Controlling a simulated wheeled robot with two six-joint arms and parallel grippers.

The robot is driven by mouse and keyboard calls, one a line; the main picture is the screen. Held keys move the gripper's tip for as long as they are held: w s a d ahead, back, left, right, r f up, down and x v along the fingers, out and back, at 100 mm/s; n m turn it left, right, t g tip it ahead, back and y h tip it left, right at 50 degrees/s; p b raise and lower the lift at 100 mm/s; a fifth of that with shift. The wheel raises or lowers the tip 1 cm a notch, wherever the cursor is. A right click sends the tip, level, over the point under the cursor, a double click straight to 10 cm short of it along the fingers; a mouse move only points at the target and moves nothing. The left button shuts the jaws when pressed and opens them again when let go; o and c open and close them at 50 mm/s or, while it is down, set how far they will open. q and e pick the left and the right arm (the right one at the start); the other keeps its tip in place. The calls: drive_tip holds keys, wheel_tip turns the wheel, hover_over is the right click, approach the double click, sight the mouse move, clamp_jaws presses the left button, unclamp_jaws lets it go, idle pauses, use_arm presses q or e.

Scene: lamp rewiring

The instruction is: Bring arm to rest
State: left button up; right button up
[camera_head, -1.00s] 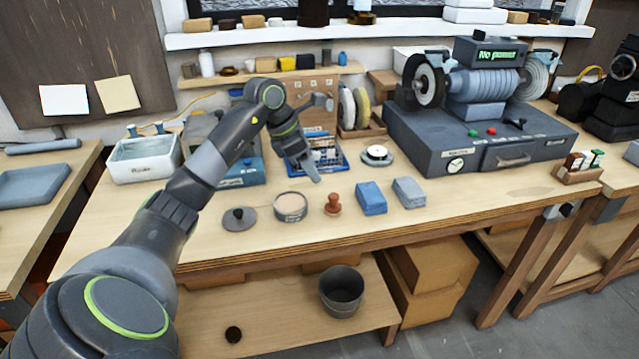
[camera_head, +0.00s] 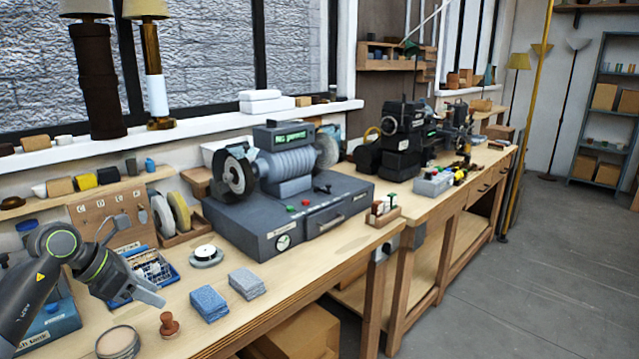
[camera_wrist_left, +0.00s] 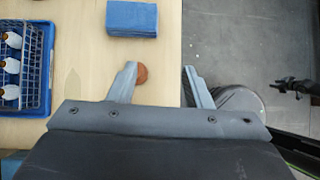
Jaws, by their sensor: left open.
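My left arm comes in at the left edge of the head view, and its gripper (camera_head: 146,292) hangs over the wooden workbench (camera_head: 262,298). In the left wrist view the two fingers of the left gripper (camera_wrist_left: 160,85) stand apart with nothing held between them. The left finger overlaps a small brown knobbed stamp (camera_wrist_left: 141,75) in that view; I cannot tell whether they touch. The right finger shows over the floor past the bench edge. My right gripper is in neither view.
A blue block (camera_head: 209,303) and a grey-blue block (camera_head: 246,283) lie near the bench's front edge. A blue basket (camera_wrist_left: 20,66) of bottles is close by. A large grey polishing machine (camera_head: 290,215) stands behind. Open floor (camera_head: 560,260) is at the right.

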use_arm(q)
drive_tip(key=s+d+r+n+t+h, duration=0.25)
drive_tip(key=d+n+t+h, duration=0.55)
drive_tip(key=d, duration=0.5)
drive_tip(key=s+a+f+n+t+y, duration=0.25)
drive_tip(key=a+n+t+y, duration=0.2)
drive_tip(key=n+y, duration=0.5)
drive_tip(key=s+a+f+n+t+y, duration=0.1)
drive_tip(key=s+a+n+t+y, duration=0.35)
drive_tip(key=n, duration=0.85)
drive_tip(key=s+a+f+n+g+y, duration=0.2)
drive_tip(key=f+n+g+y, duration=0.1)
drive_tip(key=f+n+g, duration=0.15)
drive_tip(key=s+a+f+n+g+y, duration=0.2)
drive_tip(key=s+f+n+g+y, duration=0.1)
drive_tip(key=f+n, duration=0.15)
drive_tip(key=s+d+f+n+g+h, duration=0.25)
drive_tip(key=s+f+g, duration=0.35)
drive_tip(key=s, duration=0.4)
drive_tip(key=s+d+f+n+g+h, duration=0.25)
drive_tip(key=s+d+f+g, duration=0.2)
drive_tip(key=s+f, duration=0.45)
wheel_tip(320, 180, down, 25)
drive_tip(key=s+a+g, duration=0.1)
drive_tip(key=s+g, duration=0.1)
drive_tip(key=s+d+f, duration=0.1)
drive_tip(key=s+f, duration=1.3)
drive_tip(key=shift+s+f+g, duration=0.15)
drive_tip(key=shift+f+g, duration=0.1)
drive_tip(key=shift+g, duration=0.15)
